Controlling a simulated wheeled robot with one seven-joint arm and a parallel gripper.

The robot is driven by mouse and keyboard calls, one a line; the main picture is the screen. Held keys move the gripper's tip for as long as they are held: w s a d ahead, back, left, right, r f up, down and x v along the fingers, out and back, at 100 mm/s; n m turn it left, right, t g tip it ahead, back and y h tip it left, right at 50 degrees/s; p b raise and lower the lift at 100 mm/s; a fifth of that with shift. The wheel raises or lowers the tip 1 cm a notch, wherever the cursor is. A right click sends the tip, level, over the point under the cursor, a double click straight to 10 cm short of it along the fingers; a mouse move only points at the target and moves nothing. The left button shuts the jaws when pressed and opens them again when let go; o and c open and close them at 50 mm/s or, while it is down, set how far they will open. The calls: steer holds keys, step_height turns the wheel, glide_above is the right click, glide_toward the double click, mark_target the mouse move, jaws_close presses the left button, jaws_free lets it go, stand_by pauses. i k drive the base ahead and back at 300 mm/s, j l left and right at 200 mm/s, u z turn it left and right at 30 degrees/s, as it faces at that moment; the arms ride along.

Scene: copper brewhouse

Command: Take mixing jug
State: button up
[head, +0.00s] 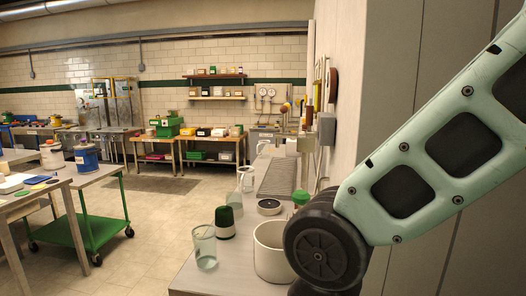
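I cannot tell for sure which vessel is the mixing jug. A pale jug-like vessel (246,179) stands on the right-hand counter (190,279), towards its far part. Another pale vessel (264,149) stands farther back. A large white open-topped container (270,258) stands near the counter's front, partly hidden by my arm. A clear beaker (204,248) stands to its left. My pale green arm crosses the right side with its dark joint low in front of the counter. My gripper is out of view.
A green-and-white canister (225,222) and a round dark-topped dish (269,207) stand near the white container. A ridged grey tray (276,180) lies behind. A wall bounds the right. A green wheeled cart (88,232) stands left; open tiled floor (150,222) lies between.

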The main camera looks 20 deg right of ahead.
mark_target(263, 148)
steer(key=i+j+u, duration=0.3)
steer(key=j+u, duration=0.15)
steer(key=i+j+u, duration=0.6)
steer(key=i+u, duration=0.7)
steer(key=i+z, duration=0.2)
steer(key=i, duration=0.25)
steer(key=i+j+z, duration=0.25)
steer(key=i, duration=0.25)
steer(key=i+j+z, duration=0.2)
steer(key=i, duration=0.25)
steer(key=i+l+z, duration=0.4)
steer(key=i+z, duration=0.4)
steer(key=i+l+z, duration=0.15)
steer(key=i+z, duration=0.25)
steer(key=i+j+z, duration=0.1)
steer(key=i+z, duration=0.3)
steer(key=i+j+z, duration=0.2)
steer(key=i+z, duration=0.2)
steer(key=i+l+z, duration=0.2)
steer(key=i, duration=0.4)
steer(key=i+l+z, duration=0.1)
steer(key=i+z, duration=0.15)
steer(key=i, duration=0.35)
steer(key=i+l+u, duration=0.25)
steer(key=i+l, duration=0.15)
steer(key=i, duration=0.15)
